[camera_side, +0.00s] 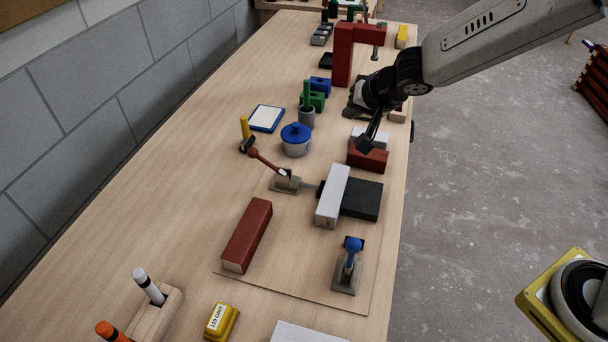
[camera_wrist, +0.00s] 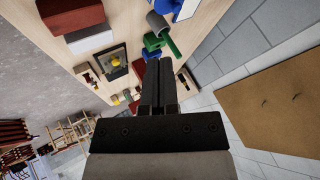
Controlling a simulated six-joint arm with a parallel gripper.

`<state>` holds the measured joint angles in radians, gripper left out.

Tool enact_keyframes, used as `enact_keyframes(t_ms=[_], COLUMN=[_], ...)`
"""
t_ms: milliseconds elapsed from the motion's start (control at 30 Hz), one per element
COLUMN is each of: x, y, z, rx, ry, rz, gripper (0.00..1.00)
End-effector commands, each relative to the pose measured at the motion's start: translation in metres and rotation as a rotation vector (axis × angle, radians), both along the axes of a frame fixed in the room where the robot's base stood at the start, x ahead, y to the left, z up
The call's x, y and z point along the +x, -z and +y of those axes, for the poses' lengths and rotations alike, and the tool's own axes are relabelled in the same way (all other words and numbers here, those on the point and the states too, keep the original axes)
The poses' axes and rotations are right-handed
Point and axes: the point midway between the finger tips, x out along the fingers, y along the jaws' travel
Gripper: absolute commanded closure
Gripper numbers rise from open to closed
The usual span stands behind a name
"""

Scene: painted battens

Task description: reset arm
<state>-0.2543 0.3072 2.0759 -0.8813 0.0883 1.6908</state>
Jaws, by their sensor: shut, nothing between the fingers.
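My gripper (camera_side: 365,143) is shut and empty, in the air with its fingers pointing down in the side view, in line with a red block (camera_side: 367,158) and a white block (camera_side: 372,138); its height over them is hard to judge. In the wrist view its fingers (camera_wrist: 158,75) are together. A white batten (camera_side: 329,205) lies across or against a black block (camera_side: 364,199); contact is unclear. A red batten (camera_side: 246,236) lies apart to the left. A red-handled clamp (camera_side: 284,181) stands left of the white batten, a blue-handled clamp (camera_side: 347,272) in front.
A pot with a blue lid (camera_side: 296,146), a blue-framed pad (camera_side: 267,118) and a tall red fixture (camera_side: 343,56) stand farther back. A marker holder (camera_side: 157,310) and a yellow grit block (camera_side: 221,321) are at front. A wall (camera_side: 130,95) borders the left.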

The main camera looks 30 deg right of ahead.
Motion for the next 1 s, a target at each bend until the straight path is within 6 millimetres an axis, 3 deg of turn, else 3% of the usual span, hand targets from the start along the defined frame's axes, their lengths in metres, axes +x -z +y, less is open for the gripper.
enact_keyframes(t_ms=[200,500,1000], x=[-0.030,-0.076,-0.165], y=[0.010,0.024,0.048], z=[-0.035,-0.072,-0.108], rx=[-0.121,-0.253,-0.359], ry=[-0.048,-0.149,-0.391], rz=[0.063,0.176,0.368], gripper=[1.00,1.00,1.00])
